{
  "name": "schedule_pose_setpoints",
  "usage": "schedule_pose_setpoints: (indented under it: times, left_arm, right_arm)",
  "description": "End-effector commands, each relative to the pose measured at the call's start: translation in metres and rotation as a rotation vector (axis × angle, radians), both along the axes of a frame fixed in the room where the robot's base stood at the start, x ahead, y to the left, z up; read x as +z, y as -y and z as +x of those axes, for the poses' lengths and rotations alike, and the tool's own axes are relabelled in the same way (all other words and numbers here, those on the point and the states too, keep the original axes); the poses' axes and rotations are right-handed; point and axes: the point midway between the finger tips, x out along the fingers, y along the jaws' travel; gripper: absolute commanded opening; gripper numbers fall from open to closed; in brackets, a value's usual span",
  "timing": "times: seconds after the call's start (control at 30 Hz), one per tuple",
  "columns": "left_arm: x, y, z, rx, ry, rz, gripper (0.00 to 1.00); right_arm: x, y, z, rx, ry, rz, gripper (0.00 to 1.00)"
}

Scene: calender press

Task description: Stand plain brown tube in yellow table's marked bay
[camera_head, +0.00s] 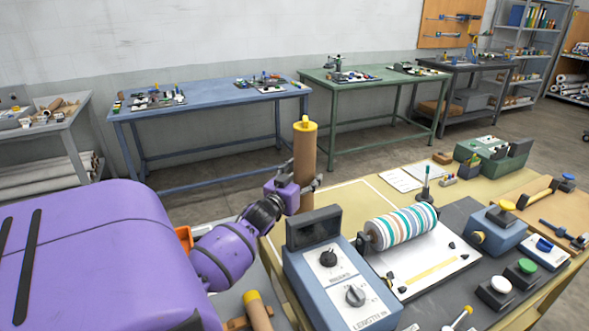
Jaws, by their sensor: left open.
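A plain brown tube (305,152) with a yellow cap stands upright at the left end of the yellow table (348,200). Its foot is hidden behind the grey-blue control box, so I cannot tell what it rests on. My left gripper (303,188) is open, with its fingers around or beside the tube's lower part. Thin pale lines mark the yellow tabletop beside the tube; the full bay outline is partly hidden. My right gripper is not in view.
The control box (338,281) and a striped roller (403,227) stand close to the tube. Another brown tube with a yellow end (257,309) is low at the front. Papers (405,178) and a pen stand (425,190) lie farther right. Blue and green tables stand behind.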

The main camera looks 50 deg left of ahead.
Motion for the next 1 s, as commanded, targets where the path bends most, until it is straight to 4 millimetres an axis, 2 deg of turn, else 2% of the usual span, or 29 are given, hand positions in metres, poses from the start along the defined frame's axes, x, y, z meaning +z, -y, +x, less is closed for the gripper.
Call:
schedule_pose_setpoints:
  times: [0.3, 0.5, 0.7, 1.0]
  left_arm:
    - [-0.004, 0.023, -0.065, 0.001, -0.004, -0.003, 0.68]
    - [-0.004, 0.034, -0.095, 0.001, -0.005, -0.002, 0.68]
    - [-0.002, 0.038, -0.106, 0.001, -0.002, -0.002, 0.68]
    - [-0.002, 0.038, -0.106, 0.001, -0.003, -0.001, 0.68]
  right_arm:
    - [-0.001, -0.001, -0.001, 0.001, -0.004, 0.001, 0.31]
    - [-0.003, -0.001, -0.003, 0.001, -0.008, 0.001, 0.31]
    - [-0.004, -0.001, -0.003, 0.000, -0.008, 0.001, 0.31]
    - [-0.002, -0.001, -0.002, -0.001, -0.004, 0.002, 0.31]
